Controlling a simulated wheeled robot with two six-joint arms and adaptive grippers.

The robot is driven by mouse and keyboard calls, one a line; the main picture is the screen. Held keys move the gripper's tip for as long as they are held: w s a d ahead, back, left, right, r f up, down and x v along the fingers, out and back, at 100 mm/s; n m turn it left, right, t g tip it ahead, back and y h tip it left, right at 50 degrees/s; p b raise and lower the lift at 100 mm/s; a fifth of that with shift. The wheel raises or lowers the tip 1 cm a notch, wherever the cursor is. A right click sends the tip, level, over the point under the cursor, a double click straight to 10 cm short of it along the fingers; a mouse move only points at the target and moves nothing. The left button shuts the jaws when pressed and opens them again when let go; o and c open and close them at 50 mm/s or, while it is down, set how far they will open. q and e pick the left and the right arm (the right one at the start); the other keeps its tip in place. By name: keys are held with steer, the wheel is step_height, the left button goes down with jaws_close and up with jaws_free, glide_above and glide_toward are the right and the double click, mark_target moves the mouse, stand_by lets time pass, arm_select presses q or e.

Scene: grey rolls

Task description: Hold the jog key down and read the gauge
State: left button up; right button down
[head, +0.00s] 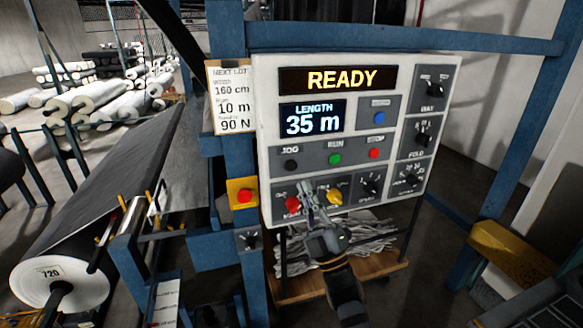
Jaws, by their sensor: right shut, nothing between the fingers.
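The jog key (291,165) is a black round button under the label JOG, at the left of the button row on the white control panel (447,75). My right gripper (306,188) is shut and empty in front of the panel's lower part. Its fingertips point up, below and slightly right of the jog key. They look apart from the key, and I cannot tell whether they touch the panel. The length display (313,119) reads 35 m and the upper display (342,79) reads READY. I cannot make out a separate gauge. My left gripper is out of view.
Green (335,159) and red (374,153) buttons sit right of the jog key. Red (293,204) and yellow (335,197) knobs flank my fingers. A red stop button (244,196) is on the blue post. A card (231,112) shows 160 cm, 10 m, 90 N.

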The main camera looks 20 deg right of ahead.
mark_target(291, 166)
steer(key=shift+w+a+b, duration=0.2)
steer(key=shift+w+b, duration=0.8)
steer(key=shift+w, duration=2.6)
steer(key=shift+w, duration=0.45)
steer(key=shift+w+b, duration=0.4)
steer(key=shift+b, duration=0.05)
steer(key=shift+s, duration=0.2)
stand_by(2.7)
steer(key=shift+s+p, duration=0.3)
steer(key=shift+s, duration=0.35)
steer(key=shift+s, duration=0.1)
